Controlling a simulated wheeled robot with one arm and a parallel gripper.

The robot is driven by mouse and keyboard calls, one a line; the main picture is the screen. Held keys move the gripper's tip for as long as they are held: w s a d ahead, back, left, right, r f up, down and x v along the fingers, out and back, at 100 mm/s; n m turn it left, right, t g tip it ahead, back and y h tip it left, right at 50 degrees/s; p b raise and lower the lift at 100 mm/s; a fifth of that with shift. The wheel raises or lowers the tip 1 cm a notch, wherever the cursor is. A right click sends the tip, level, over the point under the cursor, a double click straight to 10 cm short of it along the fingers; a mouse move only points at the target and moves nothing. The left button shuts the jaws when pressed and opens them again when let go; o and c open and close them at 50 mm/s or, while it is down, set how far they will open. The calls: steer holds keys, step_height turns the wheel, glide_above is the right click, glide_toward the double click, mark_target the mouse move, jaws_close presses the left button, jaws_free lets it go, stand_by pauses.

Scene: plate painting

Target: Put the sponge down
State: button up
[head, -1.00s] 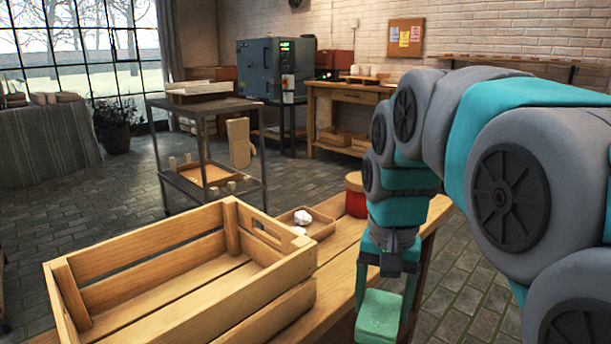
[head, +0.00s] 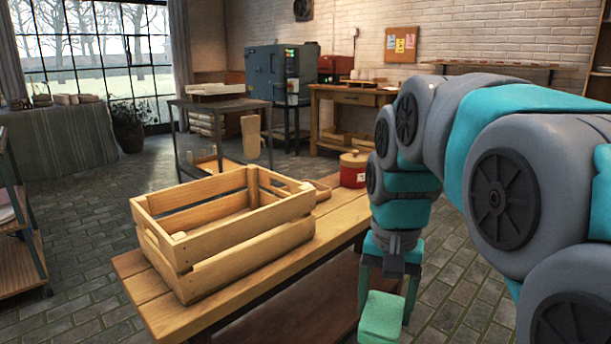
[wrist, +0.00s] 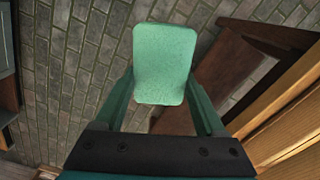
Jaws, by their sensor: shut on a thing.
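The sponge (head: 382,318) is a pale green block with rounded edges. My gripper (head: 386,300) is shut on it and points down, in front of the wooden table's right side in the head view. In the wrist view the sponge (wrist: 163,65) sits between the two green fingers of my gripper (wrist: 163,88). Brick floor shows behind and below the sponge, so it is held in the air beside the table, not over its top.
A wooden table (head: 146,297) bears a slatted crate (head: 250,244), a small tray (head: 322,191) and a red lidded pot (head: 353,170). The table top's front left strip is bare. A metal cart (head: 215,106) stands behind. A shelf unit (head: 20,235) is at the left edge.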

steer(key=shift+w, duration=0.9)
steer(key=w+d+f+n, duration=0.1)
steer(key=w+f, duration=0.3)
steer(key=w, duration=0.8)
steer(key=w+d+f, duration=0.1)
steer(key=w+f, duration=0.3)
steer(key=w, duration=0.8)
steer(key=s+f+n, duration=0.1)
steer(key=s+f, duration=0.3)
steer(key=f, duration=0.5)
steer(key=s+f+n, duration=0.2)
steer(key=s+f, duration=0.2)
steer(key=f, duration=0.5)
steer(key=shift+d, duration=0.25)
